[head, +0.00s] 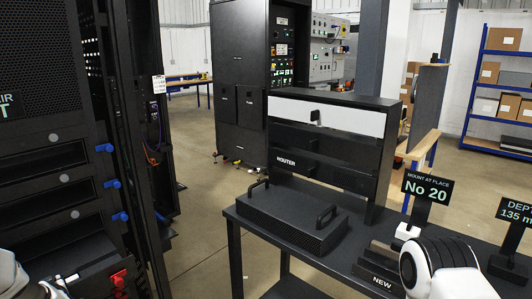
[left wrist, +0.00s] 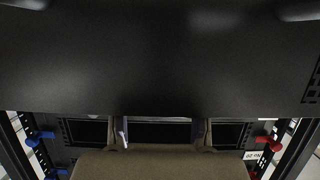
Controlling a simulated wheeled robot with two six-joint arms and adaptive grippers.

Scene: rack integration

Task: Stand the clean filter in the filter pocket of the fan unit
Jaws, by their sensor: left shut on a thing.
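In the left wrist view a brown-grey flat piece (left wrist: 160,165), which looks like the clean filter, fills the bottom middle, close to the camera. My left gripper (left wrist: 160,133) is shut on it; two finger-like parts show beside the piece's upper edge. A large smooth dark panel (left wrist: 160,60) fills the upper half. I cannot tell whether it belongs to the fan unit, and no filter pocket is clearly visible. In the head view the left gripper cannot be made out at the lower left.
The black rack (head: 50,120) stands at the left, with blue handles (head: 112,183) and a red handle (head: 118,277). A dark bench (head: 240,225) carries a black box with two handles (head: 290,218), a router cabinet (head: 330,150) and a No 20 sign (head: 427,187). Floor is clear between rack and bench.

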